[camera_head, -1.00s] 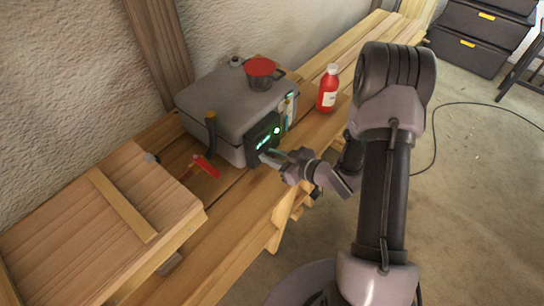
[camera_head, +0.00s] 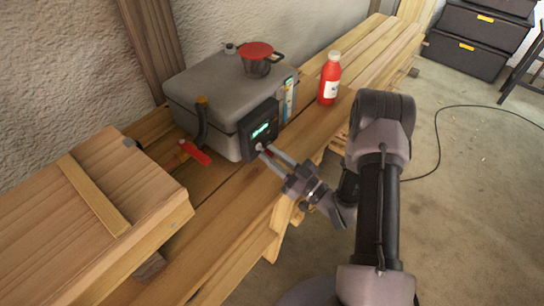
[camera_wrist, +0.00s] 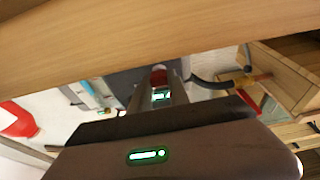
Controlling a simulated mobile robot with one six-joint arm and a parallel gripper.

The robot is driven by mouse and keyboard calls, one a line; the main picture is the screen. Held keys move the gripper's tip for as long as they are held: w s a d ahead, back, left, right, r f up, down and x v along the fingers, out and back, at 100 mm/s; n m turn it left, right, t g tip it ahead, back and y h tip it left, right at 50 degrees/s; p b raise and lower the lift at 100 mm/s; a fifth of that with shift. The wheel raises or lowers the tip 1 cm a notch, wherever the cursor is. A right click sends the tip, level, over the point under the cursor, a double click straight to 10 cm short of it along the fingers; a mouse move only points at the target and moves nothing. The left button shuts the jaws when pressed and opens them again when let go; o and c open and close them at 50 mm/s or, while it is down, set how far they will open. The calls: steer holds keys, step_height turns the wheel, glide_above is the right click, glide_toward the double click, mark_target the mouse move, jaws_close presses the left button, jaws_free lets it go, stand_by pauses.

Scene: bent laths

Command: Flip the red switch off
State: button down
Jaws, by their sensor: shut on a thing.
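The grey box (camera_head: 205,100) stands on the wooden bench with a dark panel (camera_head: 270,116) on its front. My gripper (camera_head: 266,150) reaches the lower part of this panel from the front right. In the wrist view the red switch (camera_wrist: 159,75) sits between the two fingertips of my gripper (camera_wrist: 159,88), and they are shut on it. In the head view the fingertips mostly hide the switch, and its exact tilt cannot be told.
A red-topped dark pot (camera_head: 256,62) sits on the box. A red bottle (camera_head: 329,80) stands to its right on the bench (camera_head: 185,275). A red-handled tool (camera_head: 195,153) and a wooden crate (camera_head: 90,215) lie left. Floor at right holds a cable (camera_head: 440,140).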

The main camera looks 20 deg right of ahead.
steer(key=shift+f+t+y, duration=0.2)
steer(key=shift+t+y, duration=0.1)
steer(key=shift+t, duration=0.1)
stand_by(0.3)
steer(key=c, duration=1.2)
jaws_free()
steer(key=shift+c, duration=0.2)
steer(key=p+v, duration=0.4)
steer(key=v, duration=1.3)
steer(key=shift+f, duration=0.35)
